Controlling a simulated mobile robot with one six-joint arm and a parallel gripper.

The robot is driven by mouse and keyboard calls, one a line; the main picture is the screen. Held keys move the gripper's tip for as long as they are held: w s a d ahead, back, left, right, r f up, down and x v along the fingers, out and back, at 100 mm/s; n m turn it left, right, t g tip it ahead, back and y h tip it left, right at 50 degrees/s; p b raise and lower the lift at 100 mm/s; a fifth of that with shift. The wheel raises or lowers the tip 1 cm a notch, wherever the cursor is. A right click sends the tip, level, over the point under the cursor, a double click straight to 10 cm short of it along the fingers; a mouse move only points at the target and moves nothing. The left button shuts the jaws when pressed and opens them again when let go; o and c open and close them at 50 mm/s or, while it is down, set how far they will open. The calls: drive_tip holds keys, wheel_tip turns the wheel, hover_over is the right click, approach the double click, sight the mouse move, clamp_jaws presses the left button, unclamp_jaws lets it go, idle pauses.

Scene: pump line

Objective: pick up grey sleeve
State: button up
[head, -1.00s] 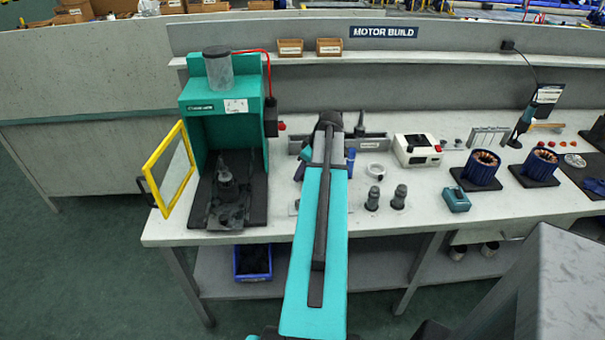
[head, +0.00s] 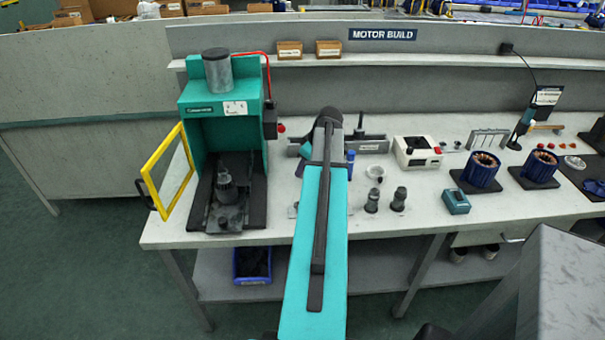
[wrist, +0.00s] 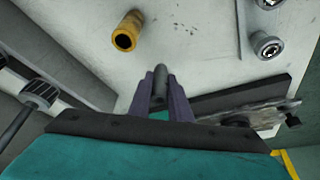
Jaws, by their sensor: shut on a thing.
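The grey sleeve (wrist: 160,80) is a small dark grey cylinder between the two purple-grey fingers of my gripper (wrist: 160,92) in the wrist view. The fingers are shut on it, and its far end sticks out past the fingertips. The wrist view does not clearly tell whether it touches the bench. In the head view my own arm hides the gripper and the sleeve.
A green press (head: 225,112) with an open yellow guard (head: 166,172) stands at the left.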

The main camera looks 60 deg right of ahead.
wheel_tip(320, 180, up, 8)
drive_tip(key=b, duration=0.1)
idle(0.4)
drive_tip(key=shift+s+f, duration=0.1)
idle(0.6)
